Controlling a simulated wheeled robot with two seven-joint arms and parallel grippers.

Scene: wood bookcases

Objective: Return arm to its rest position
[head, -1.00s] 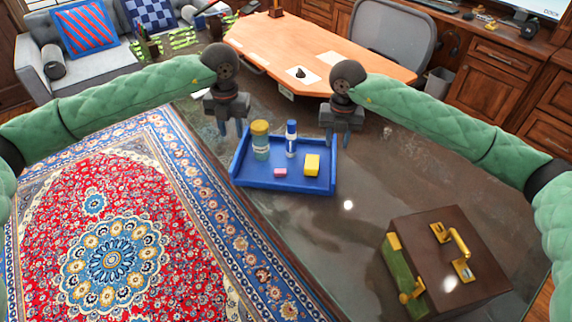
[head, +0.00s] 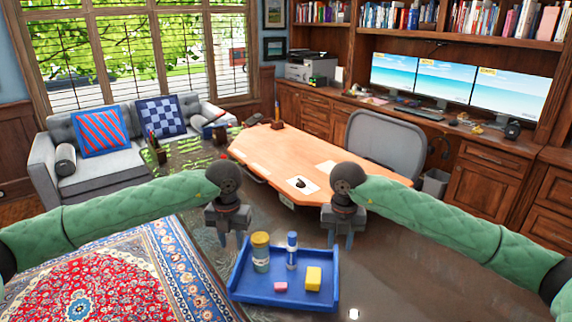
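My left gripper (head: 231,240) hangs pointing down above the back left corner of a blue tray (head: 262,290). My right gripper (head: 343,242) hangs pointing down near the tray's back right corner. Its two fingers show a gap with nothing between them. The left gripper's fingers also look apart and empty. Both arms, in green padded covers, reach in from the sides. The tray holds a jar with a yellow lid (head: 261,252), a blue and white tube (head: 292,250), a pink block (head: 281,287) and a yellow block (head: 313,278).
The tray stands on a dark, shiny surface (head: 400,270). A red patterned rug (head: 90,285) lies to the left. Beyond are a wooden desk (head: 290,165), a grey chair (head: 385,142), a sofa (head: 105,165) and bookcases with monitors (head: 415,75).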

